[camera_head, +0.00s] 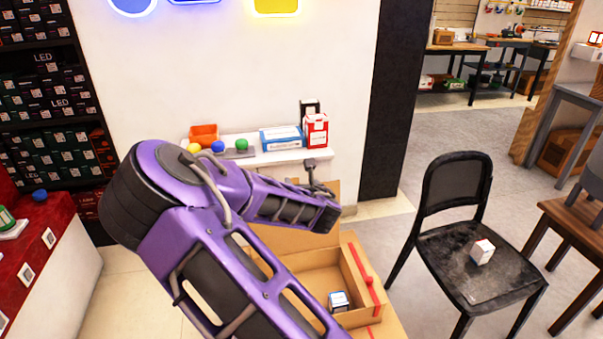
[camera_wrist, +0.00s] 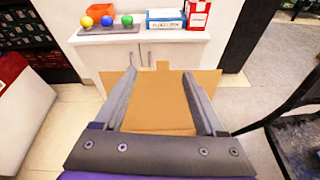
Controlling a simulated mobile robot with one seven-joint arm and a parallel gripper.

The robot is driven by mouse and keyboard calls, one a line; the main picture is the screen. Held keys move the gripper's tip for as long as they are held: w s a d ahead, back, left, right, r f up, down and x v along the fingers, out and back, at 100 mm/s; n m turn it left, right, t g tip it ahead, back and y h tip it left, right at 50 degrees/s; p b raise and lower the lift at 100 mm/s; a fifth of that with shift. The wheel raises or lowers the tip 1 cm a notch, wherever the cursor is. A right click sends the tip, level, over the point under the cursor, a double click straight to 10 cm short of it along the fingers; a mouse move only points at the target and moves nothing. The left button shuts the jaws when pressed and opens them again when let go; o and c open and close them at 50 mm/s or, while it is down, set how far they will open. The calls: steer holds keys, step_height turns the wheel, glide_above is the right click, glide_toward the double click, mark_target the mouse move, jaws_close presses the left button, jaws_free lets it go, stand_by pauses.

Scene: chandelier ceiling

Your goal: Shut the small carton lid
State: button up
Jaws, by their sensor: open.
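The small brown carton (camera_head: 352,260) stands low in front of me, open at the top, with red marks on its right side. Its lid (camera_head: 300,240) is raised at the back, partly hidden behind my arm. In the wrist view the cardboard lid (camera_wrist: 160,105) fills the space ahead, with a small tab on its top edge. My gripper (camera_wrist: 159,74) is open, its two fingers apart with the lid showing between them. Whether the fingers touch the lid I cannot tell. A small white and dark box (camera_head: 339,301) lies inside the carton.
A white cabinet (camera_head: 285,157) behind the carton holds coloured balls, an orange bin (camera_head: 204,134) and boxes. A black chair (camera_head: 462,240) with a small box on its seat stands to the right. A red counter (camera_head: 45,225) is at left. Floor shows between them.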

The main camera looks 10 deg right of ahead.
mark_target(294, 179)
steer(key=shift+n+g, duration=0.3)
steer(key=shift+n, duration=0.3)
steer(key=f+x, duration=0.1)
steer(key=x, duration=0.5)
steer(key=b+x, duration=0.1)
steer(key=x, duration=0.5)
steer(key=s+f+x, duration=0.1)
steer(key=x, duration=0.5)
steer(key=shift+d+f, duration=0.3)
steer(key=shift+f, duration=0.1)
jaws_close()
